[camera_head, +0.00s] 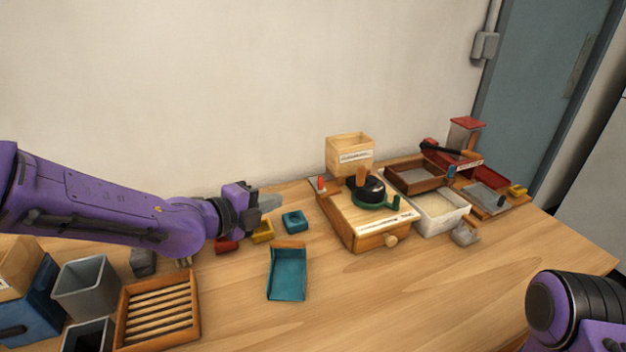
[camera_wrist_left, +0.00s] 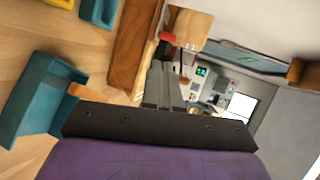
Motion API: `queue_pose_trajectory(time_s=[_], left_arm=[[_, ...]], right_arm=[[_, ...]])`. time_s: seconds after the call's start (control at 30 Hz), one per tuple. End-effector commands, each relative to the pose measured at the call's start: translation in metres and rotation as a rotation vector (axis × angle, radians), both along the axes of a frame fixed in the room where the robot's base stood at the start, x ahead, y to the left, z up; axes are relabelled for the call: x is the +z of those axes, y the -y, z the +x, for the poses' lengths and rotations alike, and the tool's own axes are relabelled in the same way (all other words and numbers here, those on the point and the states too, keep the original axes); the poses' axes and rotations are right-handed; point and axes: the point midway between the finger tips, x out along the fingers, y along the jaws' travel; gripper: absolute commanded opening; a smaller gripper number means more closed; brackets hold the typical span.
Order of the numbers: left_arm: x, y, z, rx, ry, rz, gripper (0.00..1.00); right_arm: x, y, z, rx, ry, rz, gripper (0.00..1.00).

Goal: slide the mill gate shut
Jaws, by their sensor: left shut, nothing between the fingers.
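The mill (camera_head: 365,222) is a wooden box at the back middle of the table, with a pale wooden hopper (camera_head: 350,155), a black dome, a green ring and a round front knob. A small red-tipped piece (camera_head: 320,184) at its left back side looks like the gate; I cannot tell how far it is slid. My left gripper (camera_head: 277,201) is shut and empty, left of the mill and apart from it in the head view. In the left wrist view its shut fingers (camera_wrist_left: 164,85) point towards the wooden mill side (camera_wrist_left: 133,45), with a red piece (camera_wrist_left: 167,37) near their tips. My right gripper is out of view.
A teal scoop (camera_head: 287,275), a teal block (camera_head: 294,221) and a yellow block (camera_head: 262,232) lie near my left gripper. A slatted wooden tray (camera_head: 158,308) and grey bin (camera_head: 86,288) are at left. A white tray (camera_head: 440,211) stands right of the mill. The front middle is clear.

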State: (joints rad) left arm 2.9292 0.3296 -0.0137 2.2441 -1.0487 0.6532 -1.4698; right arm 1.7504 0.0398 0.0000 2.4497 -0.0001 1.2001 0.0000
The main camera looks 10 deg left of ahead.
Motion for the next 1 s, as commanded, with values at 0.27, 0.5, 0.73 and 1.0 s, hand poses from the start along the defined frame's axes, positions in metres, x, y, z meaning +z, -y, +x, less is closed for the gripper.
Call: queue_pose_trajectory(time_s=[0.27,0.5,0.73,1.0], left_arm=[[-0.021,0.026,0.052,0.003,-0.007,0.0,0.0],[-0.027,0.047,0.092,0.004,-0.004,0.0,0.0],[-0.029,0.057,0.109,0.004,-0.004,0.0,0.0],[-0.03,0.058,0.11,0.003,-0.003,0.001,0.0]], right_arm=[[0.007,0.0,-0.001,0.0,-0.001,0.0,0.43],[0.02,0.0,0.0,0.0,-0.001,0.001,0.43],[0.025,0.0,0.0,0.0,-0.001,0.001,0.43],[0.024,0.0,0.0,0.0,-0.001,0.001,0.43]])
